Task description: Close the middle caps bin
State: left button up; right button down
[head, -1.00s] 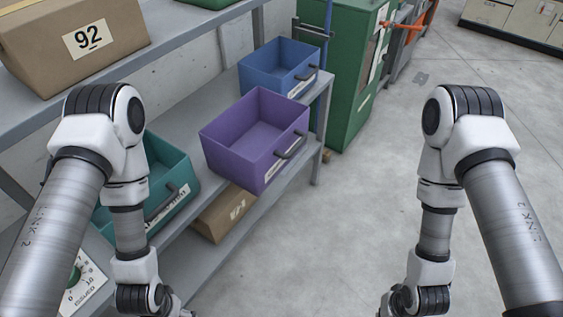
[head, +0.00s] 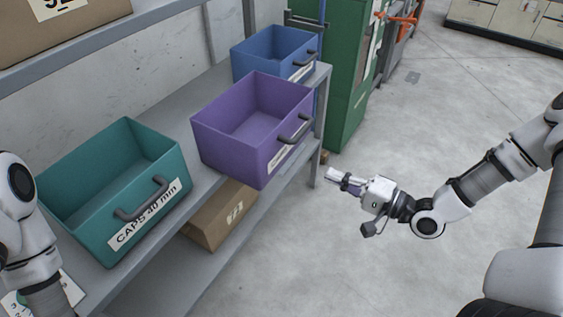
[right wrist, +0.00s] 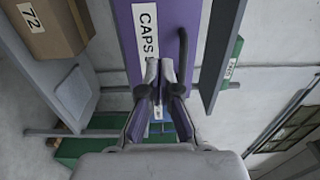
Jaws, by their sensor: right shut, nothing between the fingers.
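The purple bin (head: 262,160) is the middle of three open-topped bins on the shelf, and its front sticks out past the shelf edge. It has a dark handle (head: 295,132) and a partly hidden white label. In the right wrist view its purple front (right wrist: 127,45) shows a "CAPS" label and the handle (right wrist: 183,55). My right gripper (head: 332,175) is shut and empty, to the right of the purple bin and apart from it in the head view. Its fingers (right wrist: 160,65) point toward the bin's front in the right wrist view. My left gripper is out of view; only its arm shows.
A teal bin (head: 85,205) labelled "CAPS 40 mm" stands at the near left of the shelf (head: 185,112). A blue bin (head: 268,62) stands at the far end. A cardboard box (head: 215,225) sits below. A green cabinet (head: 350,75) stands behind. The floor at right is clear.

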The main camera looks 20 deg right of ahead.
aim_at(276, 153)
jog(key=b+x, duration=0.1)
jog(key=x, duration=1.1)
jog(key=shift+a, duration=0.15)
jog(key=shift+w+a, duration=0.2)
jog(key=shift+w, duration=0.1)
jog(key=shift+w+a+f+b, duration=0.1)
jog(key=shift+w+a+b, duration=0.1)
jog(key=shift+b, duration=0.1)
jog(key=b+x, duration=0.2)
jog(key=x, duration=0.4)
jog(key=shift+a, duration=0.1)
jog(key=x, duration=0.9)
jog(key=shift+w, duration=0.1)
jog(key=shift+r, duration=0.25)
jog(key=shift+w, duration=0.1)
